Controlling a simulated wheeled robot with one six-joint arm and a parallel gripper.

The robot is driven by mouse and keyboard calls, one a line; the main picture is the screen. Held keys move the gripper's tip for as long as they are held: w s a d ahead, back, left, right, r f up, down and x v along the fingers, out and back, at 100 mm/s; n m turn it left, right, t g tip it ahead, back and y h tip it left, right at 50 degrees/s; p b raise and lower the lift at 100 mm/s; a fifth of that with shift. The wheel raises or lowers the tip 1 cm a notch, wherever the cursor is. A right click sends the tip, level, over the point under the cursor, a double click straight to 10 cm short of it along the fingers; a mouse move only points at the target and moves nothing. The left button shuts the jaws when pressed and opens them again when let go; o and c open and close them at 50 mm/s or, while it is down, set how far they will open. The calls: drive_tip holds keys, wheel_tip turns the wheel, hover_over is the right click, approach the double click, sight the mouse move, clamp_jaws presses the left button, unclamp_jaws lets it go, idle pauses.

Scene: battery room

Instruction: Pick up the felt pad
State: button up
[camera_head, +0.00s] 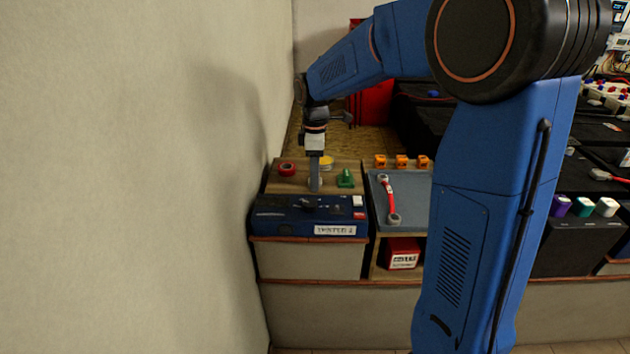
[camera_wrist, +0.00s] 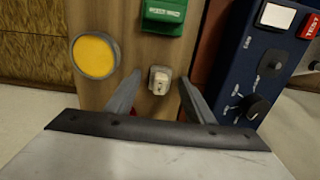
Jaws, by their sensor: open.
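A small pale, squarish piece (camera_wrist: 160,80) with a darker mark on top lies on the wooden board, between my fingertips in the wrist view. It looks like the felt pad, though I cannot tell for certain. My gripper (camera_wrist: 161,88) is open and empty, with one finger on each side of it. In the head view my gripper (camera_head: 315,186) points down over the wooden board (camera_head: 271,188), and the pale piece is hidden there. I cannot tell the height of the fingertips above the board.
A yellow disc (camera_wrist: 96,55) and a green block (camera_wrist: 163,14) lie close by on the board. A red ring (camera_head: 287,169) is at its left. The blue tester (camera_head: 290,217) with knobs stands along the front. The wall (camera_head: 190,180) is close on the left.

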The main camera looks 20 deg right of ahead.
drive_tip(key=c, duration=1.1)
wheel_tip(320, 180, up, 10)
drive_tip(key=shift+o, duration=1.2)
drive_tip(key=shift+c, duration=0.8)
